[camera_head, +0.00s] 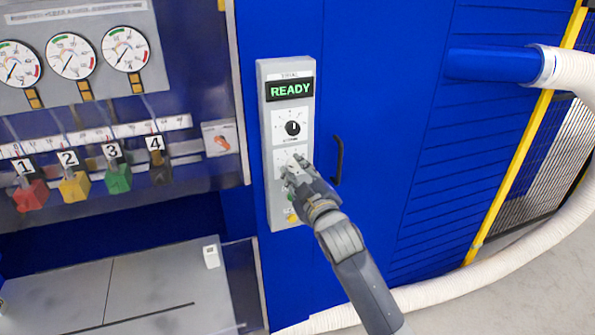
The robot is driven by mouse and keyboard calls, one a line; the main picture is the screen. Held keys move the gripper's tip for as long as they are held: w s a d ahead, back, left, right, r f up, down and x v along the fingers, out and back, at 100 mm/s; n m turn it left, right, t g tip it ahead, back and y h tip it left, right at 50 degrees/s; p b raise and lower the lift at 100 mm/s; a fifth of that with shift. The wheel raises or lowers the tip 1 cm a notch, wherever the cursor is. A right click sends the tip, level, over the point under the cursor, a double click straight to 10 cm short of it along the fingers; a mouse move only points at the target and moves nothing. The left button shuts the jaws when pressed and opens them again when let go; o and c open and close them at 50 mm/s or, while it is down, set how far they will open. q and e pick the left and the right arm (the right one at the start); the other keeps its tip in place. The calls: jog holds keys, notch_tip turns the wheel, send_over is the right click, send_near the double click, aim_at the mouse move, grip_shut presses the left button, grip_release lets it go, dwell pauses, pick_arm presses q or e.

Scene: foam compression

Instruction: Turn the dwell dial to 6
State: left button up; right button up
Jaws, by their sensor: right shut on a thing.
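A grey control panel (266,189) is mounted on the blue machine. Its display (290,89) reads READY in green. Below the display is a black dial (293,128) on a white scale plate, uncovered. A second white scale plate (281,157) lies lower, and my right gripper (291,171) is in front of it. My right gripper is shut on a dial there, which the fingers hide. The labels and numbers are too small to read, so I cannot tell which dial is the dwell dial or where the gripped one points. My left gripper is not in view.
A yellow button (292,217) sits low on the panel, close under my right wrist. A black door handle (337,160) is just right of the panel. Gauges (70,56) and numbered coloured handles (74,185) are at left. A white hose (520,245) curves at right.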

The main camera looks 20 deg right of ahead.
jog(key=m+p, duration=0.2)
jog(key=m, duration=0.2)
jog(key=shift+r+m, duration=0.1)
jog(key=shift+m, duration=0.2)
jog(key=shift+m+p, duration=0.7)
jog(key=shift+m, duration=1.1)
jog(key=shift+a, duration=0.1)
jog(key=o, duration=1.1)
jog(key=shift+s, duration=0.1)
jog(key=shift+s+f, duration=0.2)
jog(key=shift+s, duration=0.05)
jog(key=s, duration=1.1)
jog(key=shift+s+d+r, duration=0.1)
jog(key=shift+s+d, duration=0.05)
jog(key=shift+d, duration=0.05)
